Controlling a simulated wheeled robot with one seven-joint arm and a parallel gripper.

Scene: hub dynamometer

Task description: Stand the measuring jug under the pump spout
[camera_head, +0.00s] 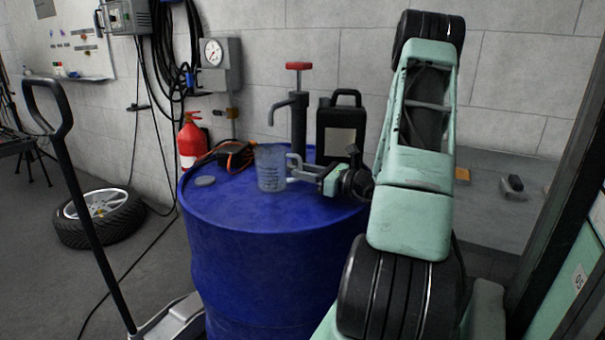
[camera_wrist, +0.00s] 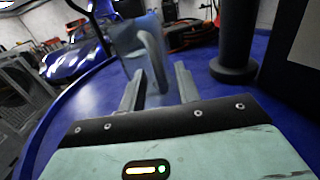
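The translucent measuring jug (camera_head: 271,168) stands upright on top of the blue drum (camera_head: 240,212), its handle toward the right. The dark hand pump (camera_head: 298,125) with a red handle stands behind it to the right. Its spout (camera_head: 272,112) bends left and down, and appears above and behind the jug; the exact depth gap is unclear. My gripper (camera_head: 298,172) reaches in from the right at the handle side. In the wrist view, the jug (camera_wrist: 126,44) is straight ahead, and my open fingers (camera_wrist: 160,78) lie either side of its handle; contact is not visible.
A black canister (camera_head: 341,128) stands right of the pump, close to my arm. A red extinguisher (camera_head: 191,142) is behind the drum's left side.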

